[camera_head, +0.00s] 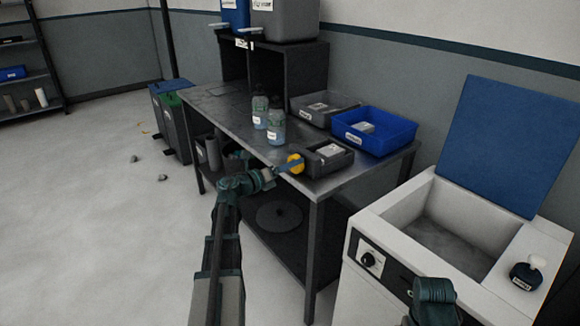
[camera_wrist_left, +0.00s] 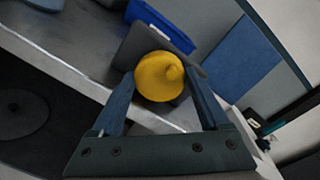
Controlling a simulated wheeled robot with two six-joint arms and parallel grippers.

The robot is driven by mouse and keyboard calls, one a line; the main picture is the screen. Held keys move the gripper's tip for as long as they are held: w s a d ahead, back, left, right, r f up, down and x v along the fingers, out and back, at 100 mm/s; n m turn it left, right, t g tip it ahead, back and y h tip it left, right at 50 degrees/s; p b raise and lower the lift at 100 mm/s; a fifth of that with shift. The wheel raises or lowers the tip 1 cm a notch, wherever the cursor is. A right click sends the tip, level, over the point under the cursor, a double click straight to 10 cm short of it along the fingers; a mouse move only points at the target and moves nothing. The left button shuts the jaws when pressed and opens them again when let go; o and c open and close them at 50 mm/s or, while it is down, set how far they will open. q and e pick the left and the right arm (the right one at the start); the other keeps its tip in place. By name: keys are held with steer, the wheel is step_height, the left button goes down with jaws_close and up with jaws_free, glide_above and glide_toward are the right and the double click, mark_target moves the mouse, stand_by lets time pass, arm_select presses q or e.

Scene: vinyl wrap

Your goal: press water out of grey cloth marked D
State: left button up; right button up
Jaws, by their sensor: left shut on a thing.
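My left gripper (camera_head: 285,167) is at the table's front edge, its fingers on either side of a yellow round thing (camera_head: 296,163) with a small knob. The yellow thing also shows between the two fingers in the left wrist view (camera_wrist_left: 158,76), and the gripper is shut on it. Just behind it on the table is a dark grey container (camera_head: 340,162) with a pale grey piece and a white label. I cannot read a letter D on any cloth, so I cannot tell which thing is the grey cloth.
On the metal table (camera_head: 225,115) stand two labelled bottles (camera_head: 276,127), a blue tray (camera_head: 395,135) and a grey tray (camera_head: 305,112). A white washer-like tub (camera_head: 390,215) with a raised blue lid (camera_head: 505,145) stands at the right. Floor at the left is mostly clear.

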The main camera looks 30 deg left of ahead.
arm_select(q)
steer(key=o, duration=1.2)
steer(key=shift+o, duration=0.2)
steer(key=v, duration=1.3)
steer(key=shift+s, duration=0.4)
steer(key=shift+a, duration=0.15)
steer(key=x, duration=1.4)
